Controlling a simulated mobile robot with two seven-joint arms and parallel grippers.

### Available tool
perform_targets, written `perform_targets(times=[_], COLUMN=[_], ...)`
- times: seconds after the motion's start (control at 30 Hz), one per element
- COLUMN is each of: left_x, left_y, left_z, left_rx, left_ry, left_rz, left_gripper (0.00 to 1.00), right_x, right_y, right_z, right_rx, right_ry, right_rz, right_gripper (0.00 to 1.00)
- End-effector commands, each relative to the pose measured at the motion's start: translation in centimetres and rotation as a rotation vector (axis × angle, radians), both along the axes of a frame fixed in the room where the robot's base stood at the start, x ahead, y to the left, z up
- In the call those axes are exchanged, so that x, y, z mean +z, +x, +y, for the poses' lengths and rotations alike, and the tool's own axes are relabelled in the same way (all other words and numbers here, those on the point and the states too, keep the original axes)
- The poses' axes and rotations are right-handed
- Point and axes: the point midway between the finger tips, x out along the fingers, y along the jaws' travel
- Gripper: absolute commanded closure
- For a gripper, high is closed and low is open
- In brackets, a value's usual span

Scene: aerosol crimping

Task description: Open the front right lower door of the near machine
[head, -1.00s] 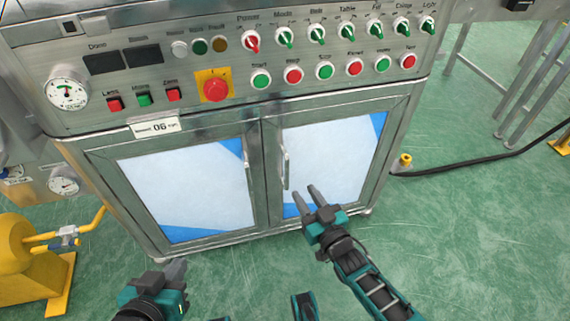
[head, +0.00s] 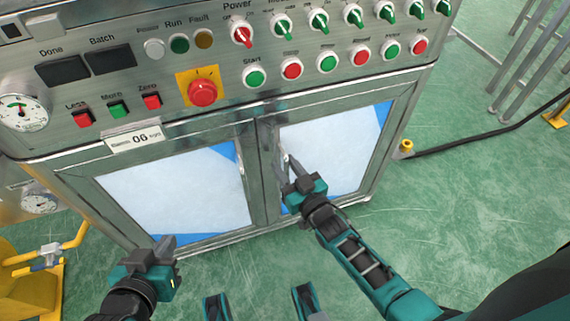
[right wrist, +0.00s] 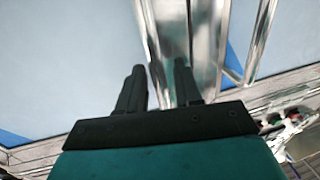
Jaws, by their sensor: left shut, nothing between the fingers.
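The near machine's front right lower door (head: 345,140) is closed, with a pale window that has blue corners in a metal frame. It also fills the left of the right wrist view (right wrist: 65,50). Its upright bar handle (right wrist: 150,45) runs along the edge by the middle post and is partly hidden by my gripper in the head view. My right gripper (head: 289,166) is open at this handle. In the right wrist view its fingers (right wrist: 158,85) lie on either side of the bar; contact cannot be told. My left gripper (head: 167,246) is shut and empty, low in front of the left door.
The left lower door (head: 175,190) is closed, with its own handle (head: 240,165) close to the right one. The control panel with knobs, buttons and a red emergency stop (head: 203,92) is above. A black cable (head: 470,145) lies on the green floor at right, where there is free room.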

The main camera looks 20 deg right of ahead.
Motion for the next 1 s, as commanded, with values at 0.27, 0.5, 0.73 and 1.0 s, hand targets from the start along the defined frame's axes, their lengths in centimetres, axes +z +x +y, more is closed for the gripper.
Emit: perform_targets(times=[0.27, 0.5, 0.73, 1.0], left_x=[-0.02, -0.06, -0.06, 0.08], left_y=[-0.09, -0.16, -0.16, -0.14], left_z=[-0.08, -0.09, -0.07, -0.03], left_rx=[-0.001, -0.001, -0.001, 0.000], left_ry=[-0.002, -0.001, -0.002, -0.002], left_rz=[0.001, 0.002, 0.003, 0.002], left_gripper=[1.00, 1.00, 1.00, 1.00], right_x=[0.01, 0.01, 0.03, 0.06], right_y=[0.00, 0.01, 0.02, -0.23], right_z=[0.01, 0.01, 0.01, -0.08], right_rx=[0.000, 0.000, 0.000, 0.005], right_ry=[0.000, 0.000, 0.000, 0.000], right_rz=[0.000, -0.001, -0.001, -0.001], right_gripper=[0.89, 1.00, 1.00, 1.00])
